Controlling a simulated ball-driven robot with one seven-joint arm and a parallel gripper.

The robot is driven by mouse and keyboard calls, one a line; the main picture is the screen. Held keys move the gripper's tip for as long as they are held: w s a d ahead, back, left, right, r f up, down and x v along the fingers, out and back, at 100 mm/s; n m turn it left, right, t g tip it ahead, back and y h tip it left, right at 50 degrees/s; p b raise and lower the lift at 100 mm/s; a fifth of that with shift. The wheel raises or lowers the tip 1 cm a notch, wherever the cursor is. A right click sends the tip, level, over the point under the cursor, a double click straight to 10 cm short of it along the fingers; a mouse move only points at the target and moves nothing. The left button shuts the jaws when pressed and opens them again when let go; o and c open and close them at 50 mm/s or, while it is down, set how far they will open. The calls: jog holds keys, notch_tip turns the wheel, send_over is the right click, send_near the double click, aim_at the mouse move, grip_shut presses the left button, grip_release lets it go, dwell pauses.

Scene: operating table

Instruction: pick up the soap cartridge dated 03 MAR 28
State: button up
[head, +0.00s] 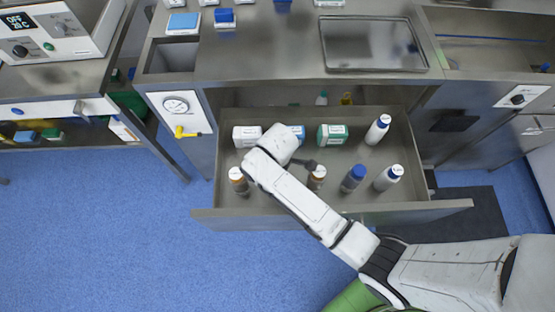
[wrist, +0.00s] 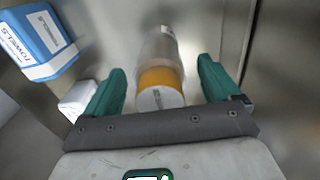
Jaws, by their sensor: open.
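An open drawer (head: 345,212) holds several bottles, and no date on any of them is readable here. One bottle with an orange collar (head: 317,177) stands by the end of my arm. Another orange-collared bottle (head: 238,180) stands at the drawer's left.
A white box (head: 246,136), a blue box (head: 298,132) and a green-and-white box (head: 332,134) stand along the drawer's back. A blue towels box (wrist: 40,42) and a white item (wrist: 80,100) lie left of my gripper. The drawer walls are close around.

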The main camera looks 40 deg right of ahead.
grip_shut()
dwell(0.8)
